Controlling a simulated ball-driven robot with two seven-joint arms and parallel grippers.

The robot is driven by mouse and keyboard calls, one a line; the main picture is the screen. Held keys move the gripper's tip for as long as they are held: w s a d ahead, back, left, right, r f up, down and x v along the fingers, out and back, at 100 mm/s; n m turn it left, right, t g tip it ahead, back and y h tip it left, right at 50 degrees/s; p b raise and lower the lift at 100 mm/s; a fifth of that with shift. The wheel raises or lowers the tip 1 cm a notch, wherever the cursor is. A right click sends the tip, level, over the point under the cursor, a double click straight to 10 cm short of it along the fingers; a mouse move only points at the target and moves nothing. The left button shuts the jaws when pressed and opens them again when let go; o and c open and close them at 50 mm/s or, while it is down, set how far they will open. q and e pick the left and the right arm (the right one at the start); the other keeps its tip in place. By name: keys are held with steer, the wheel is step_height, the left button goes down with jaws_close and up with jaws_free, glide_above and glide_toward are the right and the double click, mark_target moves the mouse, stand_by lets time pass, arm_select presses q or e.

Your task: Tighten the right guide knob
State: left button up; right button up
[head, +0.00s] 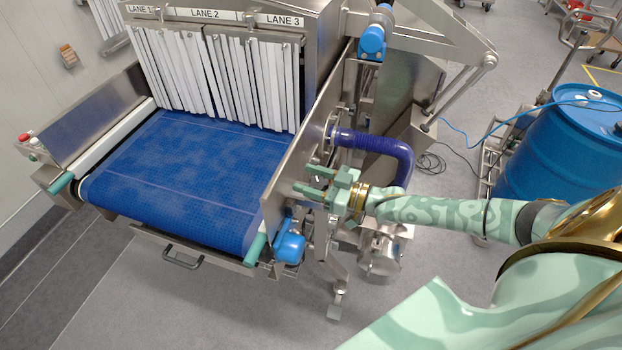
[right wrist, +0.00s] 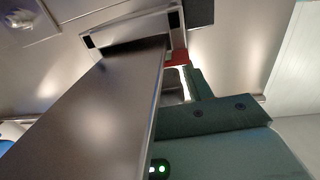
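My right gripper (head: 304,179) reaches in from the right to the outer side of the steel side plate (head: 302,150) at the right of the conveyor. Its two green fingers are apart, with a gap between them. No knob can be clearly made out at the fingertips in the head view. In the right wrist view one green finger (right wrist: 205,108) shows beside a small red part (right wrist: 179,57) and a grey metal piece (right wrist: 172,86). I cannot tell whether it touches them. A broad metal plate hides the other finger. My left gripper is not in view.
The blue belt (head: 170,180) is empty below white strip curtains (head: 215,75). A dark blue hose (head: 375,140) curves close above my right gripper. A blue motor housing (head: 289,248) sits below it. A blue drum (head: 560,150) stands at the right.

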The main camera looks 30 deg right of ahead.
steer(key=c, duration=0.6)
steer(key=m+t+h+p, duration=0.1)
steer(key=h+p, duration=0.1)
steer(key=p, duration=0.1)
steer(key=m+t+h+p, duration=0.1)
steer(key=m+h+p, duration=0.1)
steer(key=p, duration=0.1)
steer(key=shift+d+r+h, duration=0.15)
steer(key=shift+r+h, duration=0.05)
steer(key=shift+h, duration=0.1)
steer(key=m+h+p, duration=0.1)
steer(key=m+t+h, duration=0.1)
steer(key=shift+w+d+f+h+p, duration=0.1)
steer(key=shift+d+h+p, duration=0.05)
steer(key=shift+h+p, duration=0.2)
steer(key=shift+d+f+m+h+p, duration=0.1)
steer(key=shift+m+h+p, duration=0.45)
steer(key=shift+h, duration=0.4)
steer(key=o, duration=1)
